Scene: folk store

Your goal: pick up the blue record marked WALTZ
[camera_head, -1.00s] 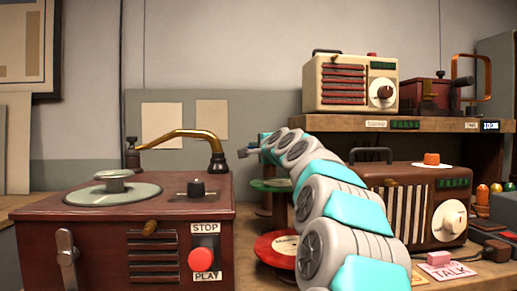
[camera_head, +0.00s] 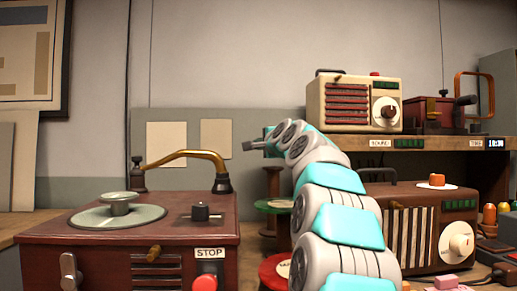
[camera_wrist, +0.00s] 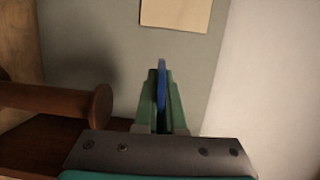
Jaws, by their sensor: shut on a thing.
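A thin blue disc (camera_wrist: 161,85) shows edge-on in the wrist view, upright between the green fingers of my gripper (camera_wrist: 160,100). The fingers are shut on it, and its face and any WALTZ marking cannot be read from this angle. In the head view my gripper (camera_head: 250,145) is small and partly behind my arm, in front of the wall panel. The blue record cannot be made out in that view.
A wooden spindle (camera_wrist: 60,100) lies across the left of the wrist view. A green record (camera_head: 274,206) and a red record (camera_head: 273,271) sit beside my arm. A record player (camera_head: 140,245) stands left; radios (camera_head: 362,103) stand right.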

